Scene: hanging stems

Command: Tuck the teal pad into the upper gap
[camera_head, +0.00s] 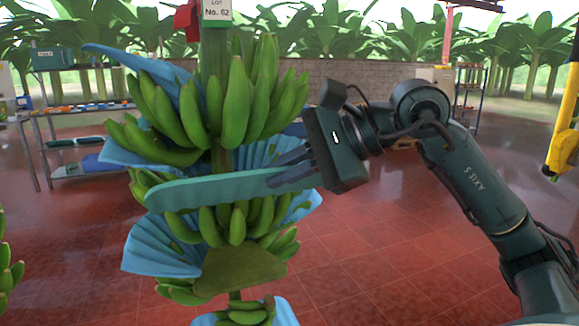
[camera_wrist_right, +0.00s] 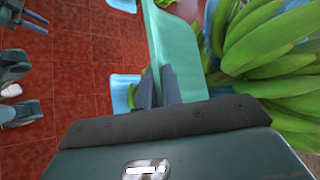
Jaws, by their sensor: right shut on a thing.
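The long teal pad (camera_head: 215,190) lies nearly level across the front of the hanging banana bunch (camera_head: 240,110), below its top hand of fruit. My right gripper (camera_head: 290,172) is shut on the pad's right end. In the right wrist view the pad (camera_wrist_right: 178,55) stands up between the fingers (camera_wrist_right: 158,88), with green bananas (camera_wrist_right: 265,50) close to its right. The pad hides part of the gap between the top hands, so I cannot tell whether it touches the fruit. Dark parts at the wrist view's left edge look like my left gripper (camera_wrist_right: 32,20); its jaw state is unclear.
Pleated blue sheets (camera_head: 160,250) stick out between the hands of fruit. An olive pad (camera_head: 240,268) sits lower on the bunch. A tag (camera_head: 217,10) hangs at the top. A metal shelf (camera_head: 75,165) stands back left. The red tiled floor (camera_head: 400,230) is open at right.

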